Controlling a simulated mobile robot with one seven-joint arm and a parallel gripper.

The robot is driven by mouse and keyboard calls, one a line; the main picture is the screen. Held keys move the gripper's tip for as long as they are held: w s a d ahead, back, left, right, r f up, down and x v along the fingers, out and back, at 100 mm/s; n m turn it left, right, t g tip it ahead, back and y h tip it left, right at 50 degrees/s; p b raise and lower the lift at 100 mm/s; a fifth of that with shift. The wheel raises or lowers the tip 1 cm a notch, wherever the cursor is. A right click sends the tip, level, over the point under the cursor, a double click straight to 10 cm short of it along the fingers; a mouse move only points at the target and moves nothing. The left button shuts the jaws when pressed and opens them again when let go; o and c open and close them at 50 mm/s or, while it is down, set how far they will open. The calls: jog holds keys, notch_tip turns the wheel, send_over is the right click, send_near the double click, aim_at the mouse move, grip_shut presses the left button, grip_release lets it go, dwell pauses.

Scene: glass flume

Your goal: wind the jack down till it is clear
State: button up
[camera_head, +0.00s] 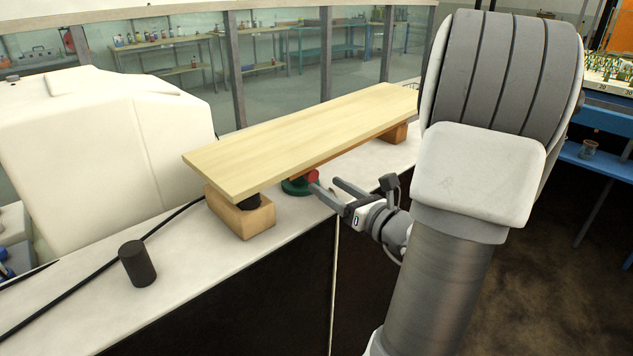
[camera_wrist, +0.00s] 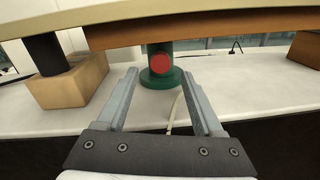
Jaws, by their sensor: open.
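The jack is a green body (camera_wrist: 150,81) on a round base, with a red round knob (camera_wrist: 160,64) facing me. It stands on the white counter under a pale board. In the head view its red knob (camera_head: 312,176) shows below the board's front edge. The jack's top is hidden behind a brown wooden rail (camera_wrist: 180,30) under the board. My gripper (camera_head: 325,190) points at the knob; in the wrist view its two fingers (camera_wrist: 164,84) are apart, one on each side of the jack's image. They appear short of the knob, with nothing between them.
The pale board (camera_head: 300,137) has a wooden block (camera_head: 243,215) with a black piece on it under its left end, and another block (camera_head: 396,134) at right. A black cylinder (camera_head: 137,264) and a black cable (camera_head: 95,277) are on the counter (camera_head: 200,280) at left.

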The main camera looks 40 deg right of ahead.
aim_at(314, 177)
jog(key=w, duration=0.5)
grip_shut()
dwell(0.3)
